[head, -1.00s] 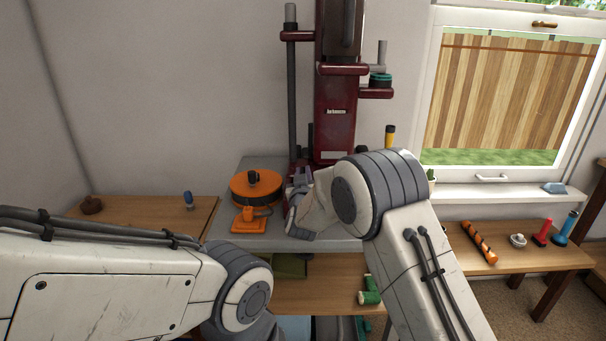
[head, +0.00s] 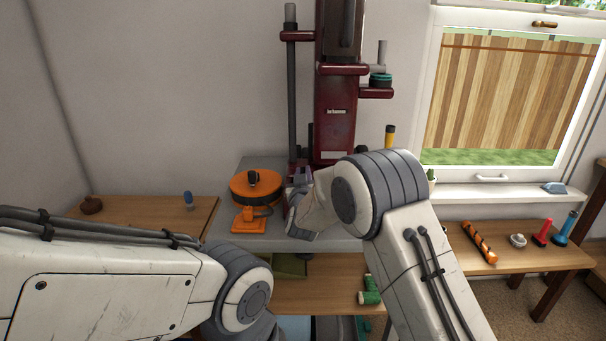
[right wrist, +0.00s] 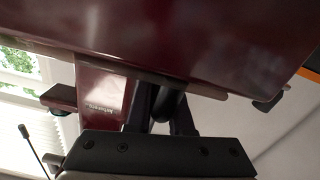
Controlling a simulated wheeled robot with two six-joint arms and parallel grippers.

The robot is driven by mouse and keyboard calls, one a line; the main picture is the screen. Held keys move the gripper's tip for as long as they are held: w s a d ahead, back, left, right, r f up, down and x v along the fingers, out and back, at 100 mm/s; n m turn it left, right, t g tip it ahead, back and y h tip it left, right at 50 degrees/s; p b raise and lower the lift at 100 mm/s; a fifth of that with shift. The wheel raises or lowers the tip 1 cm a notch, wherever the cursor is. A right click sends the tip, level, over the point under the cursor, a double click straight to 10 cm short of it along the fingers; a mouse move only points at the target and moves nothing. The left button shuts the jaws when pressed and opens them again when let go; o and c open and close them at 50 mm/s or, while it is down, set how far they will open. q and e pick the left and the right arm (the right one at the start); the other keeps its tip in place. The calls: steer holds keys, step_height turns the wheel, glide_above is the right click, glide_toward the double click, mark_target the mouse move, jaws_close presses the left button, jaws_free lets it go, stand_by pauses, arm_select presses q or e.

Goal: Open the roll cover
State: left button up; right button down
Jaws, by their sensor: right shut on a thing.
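A dark red upright machine (head: 336,110) stands on a grey-topped bench against the wall. My right gripper (right wrist: 165,108) is at its lower part; in the head view my own wrist hides most of the contact. In the right wrist view, the two dark fingers are shut on a dark rounded bar (right wrist: 168,103). A broad dark red panel (right wrist: 190,35) with a grey lower edge fills the top of that view. I cannot tell which part is the roll cover. My left arm shows at the lower left; its gripper is out of view.
An orange round piece (head: 256,187) with a dark knob and a small orange device (head: 249,220) sit on the grey bench top (head: 225,222), left of my right gripper. Wooden tables stand at both sides with small tools. A window (head: 510,100) is at the right.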

steer(key=shift+r, duration=0.5)
steer(key=d+r+m, duration=0.5)
steer(key=d+r, duration=0.1)
steer(key=r, duration=0.5)
steer(key=shift+d+r+m, duration=0.15)
steer(key=shift+d+m, duration=0.05)
steer(key=shift+m, duration=0.1)
steer(key=c, duration=0.8)
jaws_free()
steer(key=s+b, duration=0.1)
steer(key=s, duration=0.9)
steer(key=shift+s, duration=0.2)
